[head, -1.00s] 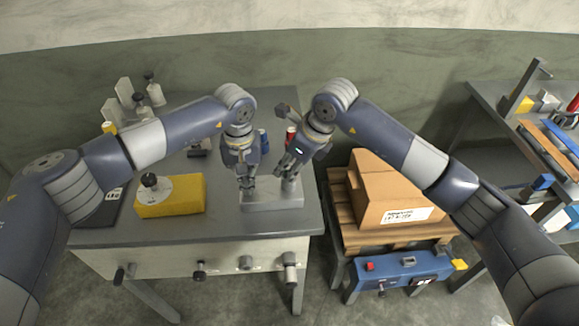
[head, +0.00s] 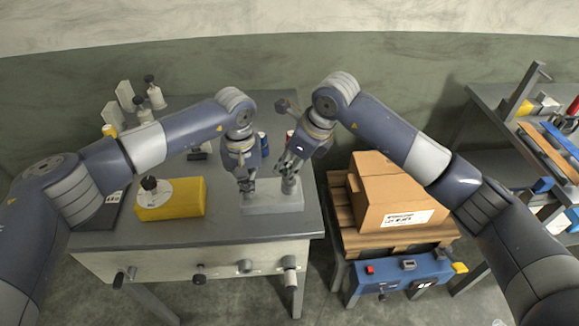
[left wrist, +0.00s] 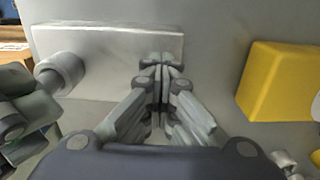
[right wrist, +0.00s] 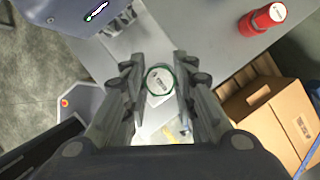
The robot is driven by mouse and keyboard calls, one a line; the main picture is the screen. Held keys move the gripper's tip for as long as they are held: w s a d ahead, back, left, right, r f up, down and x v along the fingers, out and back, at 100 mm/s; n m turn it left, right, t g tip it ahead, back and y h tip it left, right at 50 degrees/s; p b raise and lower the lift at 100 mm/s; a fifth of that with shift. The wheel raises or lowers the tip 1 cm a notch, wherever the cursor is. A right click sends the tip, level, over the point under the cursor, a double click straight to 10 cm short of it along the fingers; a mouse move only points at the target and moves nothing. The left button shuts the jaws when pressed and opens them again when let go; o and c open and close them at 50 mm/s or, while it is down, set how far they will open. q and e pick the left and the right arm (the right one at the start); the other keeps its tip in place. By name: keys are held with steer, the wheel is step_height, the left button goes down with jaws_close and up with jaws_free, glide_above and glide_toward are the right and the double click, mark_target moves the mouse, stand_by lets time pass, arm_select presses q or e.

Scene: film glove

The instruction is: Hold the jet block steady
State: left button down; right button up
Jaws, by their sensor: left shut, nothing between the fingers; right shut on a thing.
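The jet block (head: 262,205) is a pale grey rectangular block lying flat on the workbench near its right front corner. It also shows in the left wrist view (left wrist: 100,62). A short grey upright cylinder (head: 290,186) stands at its right part. My left gripper (head: 247,190) is shut and empty, its tips at the block's left part. In the left wrist view the fingertips (left wrist: 160,62) overlap the block's edge; I cannot tell whether they touch it. My right gripper (head: 287,172) is shut on a round piece with a green rim and pale labelled top (right wrist: 158,80), above the cylinder end.
A yellow block (head: 185,197) with a white disc lies left of my left gripper. A red can (right wrist: 262,18) stands behind the right gripper. A cardboard box (head: 390,195) rests on a pallet to the right. Several pale bottles stand at the back left.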

mark_target(290, 164)
arm_select(q)
steer(key=shift+s+f, duration=0.2)
steer(key=shift+f, duration=0.15)
arm_select(e)
steer(key=shift+r, duration=1.65)
steer(key=shift+r, duration=1.5)
arm_select(q)
steer(key=shift+w+r, duration=0.25)
steer(key=shift+r, duration=1)
arm_select(e)
steer(key=shift+w+f, duration=0.1)
steer(key=shift+w, duration=0.05)
arm_select(q)
step_height(290, 164, up, 2)
steer(key=shift+r, duration=0.45)
